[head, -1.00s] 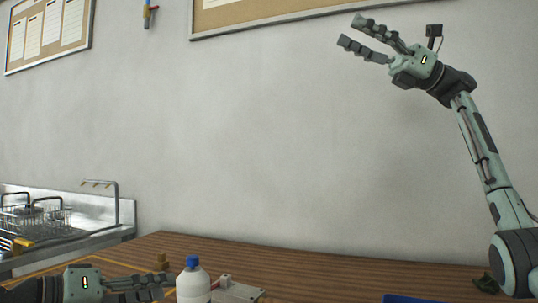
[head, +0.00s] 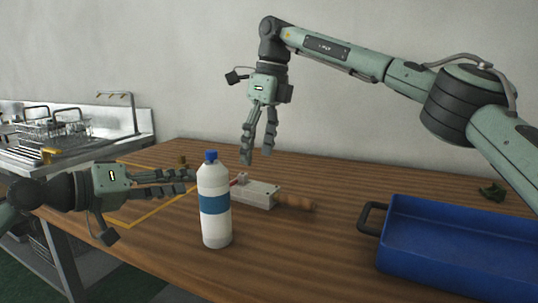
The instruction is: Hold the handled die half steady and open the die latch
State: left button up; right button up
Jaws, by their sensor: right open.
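The die is a grey metal block (head: 258,194) lying on the wooden table, with a brown wooden handle (head: 296,202) pointing right. A small red and white part (head: 240,179), perhaps the latch, shows at its left end. The bottle in front hides part of that end. My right gripper (head: 257,156) points down above the die, open and empty, apart from it. My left gripper (head: 192,180) lies level to the left of the die, its fingers spread and pointing right. Its fingertips come close to the bottle's edge; nothing shows between them.
A white bottle (head: 213,176) with a blue cap and blue band stands upright in front of the die. A blue tray (head: 448,233) with a dark handle is at the right. A metal sink unit (head: 85,135) with wire baskets stands at the left.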

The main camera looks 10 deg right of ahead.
aim_at(269, 189)
jog(key=shift+d+f+m+h, duration=0.3)
jog(key=shift+d+f+h, duration=0.6)
jog(key=shift+d, duration=0.15)
jog(key=shift+d+f, duration=0.15)
jog(key=shift+f, duration=0.2)
notch_tip(269, 189, down, 7)
jog(key=shift+f, duration=0.2)
jog(key=shift+c, duration=0.2)
